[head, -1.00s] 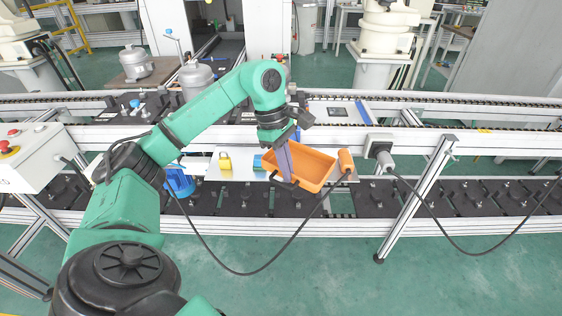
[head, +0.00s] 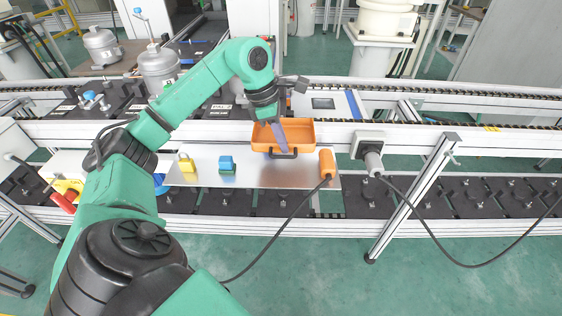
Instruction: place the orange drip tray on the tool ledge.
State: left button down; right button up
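The orange drip tray (head: 302,131) is a shallow open tray with a dark handle on its near side. My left gripper (head: 279,151) is at that near side, its fingers reaching down to the handle, and appears shut on the tray. The tool ledge (head: 262,178) is the flat silver plate along the front of the conveyor frame. The tray overlaps the ledge's back part in the picture; whether it touches the ledge or hangs just above it cannot be told. My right gripper is not in view.
On the ledge, a yellow padlock (head: 187,164) and a blue block (head: 227,165) stand left of the tray, and an orange cylinder (head: 327,164) stands at the right end. A grey socket box (head: 368,146) with a cable is further right. The ledge's middle front is bare.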

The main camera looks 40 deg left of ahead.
pick_arm(q)
send_over(287, 174)
jog(key=a, duration=0.1)
jog(key=f, duration=0.4)
jog(key=shift+s+f, duration=0.3)
notch_tip(287, 174, down, 3)
jog(key=shift+s+r, duration=0.1)
jog(key=shift+r, duration=0.05)
jog(key=shift+f, duration=0.4)
jog(key=c, duration=1.1)
grip_release()
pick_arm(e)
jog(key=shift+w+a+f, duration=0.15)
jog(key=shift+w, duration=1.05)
pick_arm(q)
jog(key=shift+r, duration=0.4)
jog(key=v, duration=1.1)
jog(key=shift+a+r, duration=0.1)
jog(key=shift+r, duration=0.2)
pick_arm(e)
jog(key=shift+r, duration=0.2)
